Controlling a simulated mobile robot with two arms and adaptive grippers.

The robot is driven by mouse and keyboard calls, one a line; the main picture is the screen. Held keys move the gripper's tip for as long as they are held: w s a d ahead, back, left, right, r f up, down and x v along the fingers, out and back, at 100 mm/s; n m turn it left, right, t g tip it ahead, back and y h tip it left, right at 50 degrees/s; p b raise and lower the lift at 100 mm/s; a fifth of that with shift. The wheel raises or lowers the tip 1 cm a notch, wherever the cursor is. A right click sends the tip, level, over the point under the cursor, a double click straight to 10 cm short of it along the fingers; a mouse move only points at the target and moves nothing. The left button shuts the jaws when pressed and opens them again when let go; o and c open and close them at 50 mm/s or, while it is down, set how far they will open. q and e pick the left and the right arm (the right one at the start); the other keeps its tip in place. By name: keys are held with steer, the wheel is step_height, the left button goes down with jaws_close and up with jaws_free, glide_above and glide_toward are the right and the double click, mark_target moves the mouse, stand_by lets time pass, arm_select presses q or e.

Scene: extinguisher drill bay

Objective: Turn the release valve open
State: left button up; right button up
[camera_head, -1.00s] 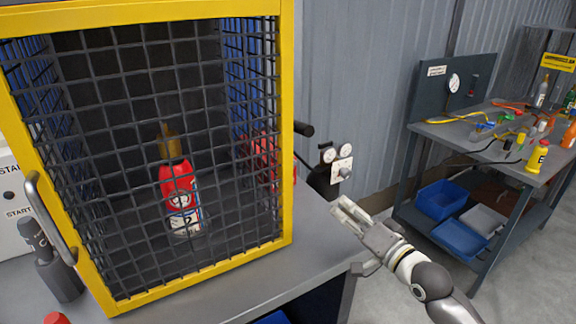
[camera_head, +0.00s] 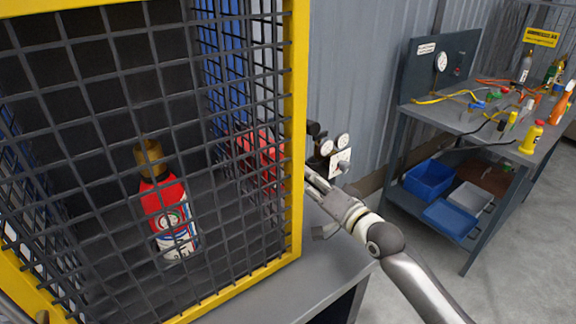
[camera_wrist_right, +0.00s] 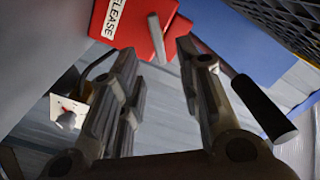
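The red release unit (camera_wrist_right: 130,22), with a white label ending in "ELEASE", is at the top of the right wrist view. A grey metal piece (camera_wrist_right: 157,38) stands out from it. A metal rod with a black grip (camera_wrist_right: 262,108) runs down to the right, partly behind a finger; I cannot tell how it joins the unit. My right gripper (camera_wrist_right: 158,62) is open and empty, its fingertips close below the grey piece; contact is unclear. In the head view my right gripper (camera_head: 312,178) is beside the cage's right side. My left gripper is not in view.
The yellow-framed mesh cage (camera_head: 296,110) holds a red extinguisher (camera_head: 165,205) on the bench (camera_head: 290,285). A workbench (camera_head: 455,122) with blue bins (camera_head: 428,181) is at right, with open floor in front.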

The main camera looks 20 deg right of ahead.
steer(key=x, duration=0.6)
steer(key=shift+w, duration=0.2)
steer(key=shift+x, duration=0.9)
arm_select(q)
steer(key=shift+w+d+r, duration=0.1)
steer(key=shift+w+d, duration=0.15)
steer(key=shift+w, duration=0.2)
arm_select(e)
steer(key=shift+a+f, duration=0.1)
steer(key=shift+f, duration=0.05)
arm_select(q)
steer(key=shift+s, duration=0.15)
arm_select(e)
steer(key=shift+c, duration=0.5)
jaws_close()
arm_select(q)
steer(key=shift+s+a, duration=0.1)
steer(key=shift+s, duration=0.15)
